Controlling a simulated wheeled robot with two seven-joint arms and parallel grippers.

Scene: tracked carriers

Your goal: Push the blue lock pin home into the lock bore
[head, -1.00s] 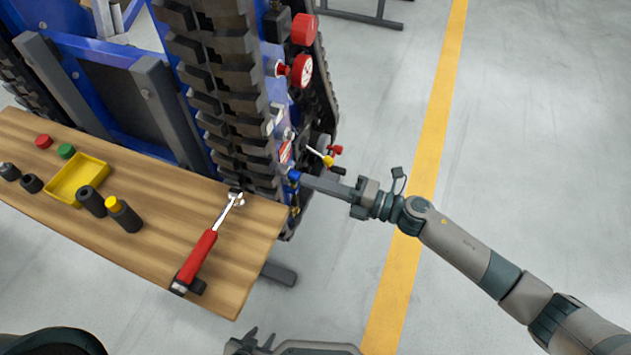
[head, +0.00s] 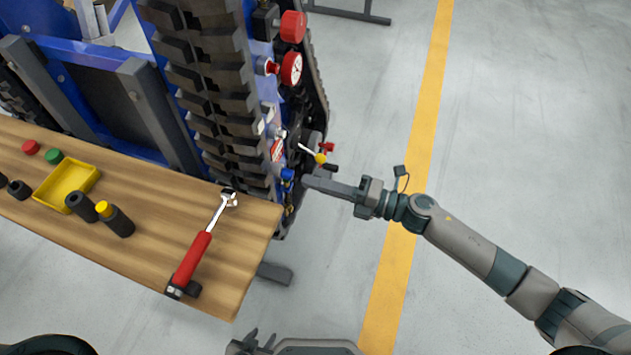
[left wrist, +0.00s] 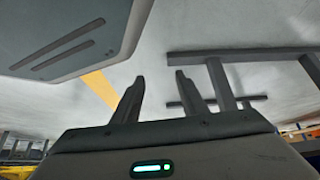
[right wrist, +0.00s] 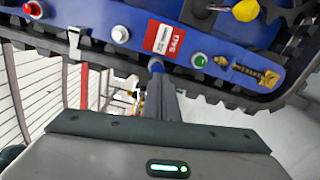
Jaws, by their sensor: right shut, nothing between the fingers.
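The blue lock pin (head: 288,174) sticks out from the side panel of the blue tracked carrier (head: 262,105). A small part of its blue head also shows just past the fingertips in the right wrist view (right wrist: 155,63). The fingers hide the rest there, and I cannot see the lock bore. My right gripper (head: 306,182) is shut and empty, pointing left at the pin, with a small gap between tips and pin in the head view. My left gripper (left wrist: 158,82) is open and empty in the left wrist view, away from the carrier.
The panel carries a red-and-white label (right wrist: 163,38), a green button (right wrist: 200,60), a brass-coloured latch (right wrist: 256,74) and a yellow-knobbed lever (head: 320,158). A wooden bench (head: 140,220) holds a red-handled tool (head: 195,258) and a yellow tray (head: 68,185). Floor at right is clear.

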